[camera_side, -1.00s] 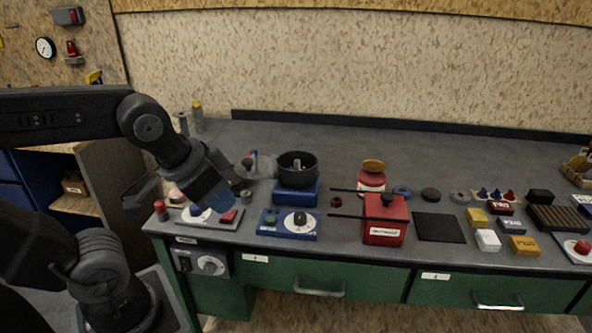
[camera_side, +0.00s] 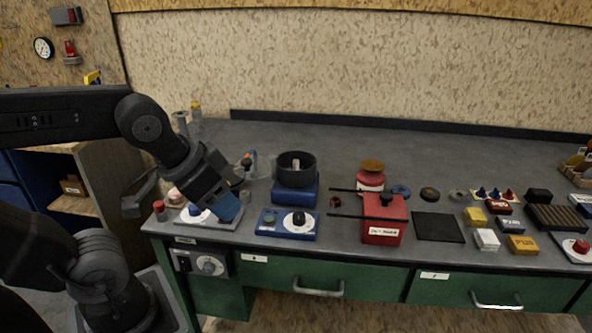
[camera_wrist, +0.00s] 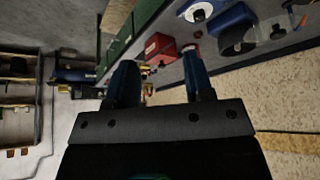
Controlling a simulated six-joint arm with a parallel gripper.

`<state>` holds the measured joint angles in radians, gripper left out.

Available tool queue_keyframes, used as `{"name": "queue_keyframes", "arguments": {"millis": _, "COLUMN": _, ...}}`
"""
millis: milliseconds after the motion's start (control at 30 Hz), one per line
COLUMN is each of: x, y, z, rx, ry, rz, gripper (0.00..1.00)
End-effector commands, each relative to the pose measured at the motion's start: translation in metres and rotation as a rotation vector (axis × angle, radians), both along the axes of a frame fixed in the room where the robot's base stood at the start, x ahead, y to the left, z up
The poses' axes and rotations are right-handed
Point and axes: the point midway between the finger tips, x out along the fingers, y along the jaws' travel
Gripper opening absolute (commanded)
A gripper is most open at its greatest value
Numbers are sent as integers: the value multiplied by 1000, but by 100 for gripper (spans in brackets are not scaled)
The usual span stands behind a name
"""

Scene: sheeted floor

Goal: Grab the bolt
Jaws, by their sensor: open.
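My gripper (camera_side: 222,207) is open and empty at the left end of the bench, low over the grey control box (camera_side: 189,221) with the blue knob. In the wrist view its two fingers (camera_wrist: 160,84) are spread apart with nothing between them. I cannot clearly make out a bolt in either view. A small pale upright piece shows inside the black pot (camera_side: 283,178) in the side view, but I cannot tell what it is. The pot stands on a blue base (camera_side: 296,193), right of my gripper.
A blue box with a black knob (camera_side: 299,218) sits right of my gripper. A red box (camera_side: 383,234) with long dark rods beside it is further right. A black mat (camera_side: 439,228) and several small blocks lie beyond.

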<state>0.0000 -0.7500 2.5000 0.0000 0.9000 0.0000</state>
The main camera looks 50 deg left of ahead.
Motion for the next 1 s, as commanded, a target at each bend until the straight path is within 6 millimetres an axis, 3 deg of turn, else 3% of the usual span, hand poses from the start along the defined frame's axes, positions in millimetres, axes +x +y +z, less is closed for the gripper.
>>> {"name": "queue_keyframes", "arguments": {"millis": 233, "x": 1, "y": 0, "z": 1, "rx": -1, "ry": 1, "rz": 3, "gripper": 50}}
{"name": "queue_keyframes", "arguments": {"millis": 367, "x": 15, "y": 4, "z": 12, "rx": -24, "ry": 21, "rz": 66, "gripper": 50}}
{"name": "queue_keyframes", "arguments": {"millis": 467, "x": 41, "y": 13, "z": 29, "rx": -65, "ry": 57, "rz": 179, "gripper": 50}}
{"name": "queue_keyframes", "arguments": {"millis": 700, "x": 133, "y": 53, "z": 64, "rx": -194, "ry": 165, "rz": 579, "gripper": 50}}
{"name": "queue_keyframes", "arguments": {"millis": 867, "x": 193, "y": 90, "z": 66, "rx": -269, "ry": 227, "rz": 856, "gripper": 50}}
{"name": "queue_keyframes", "arguments": {"millis": 1000, "x": 242, "y": 130, "z": 54, "rx": -325, "ry": 276, "rz": 1102, "gripper": 50}}
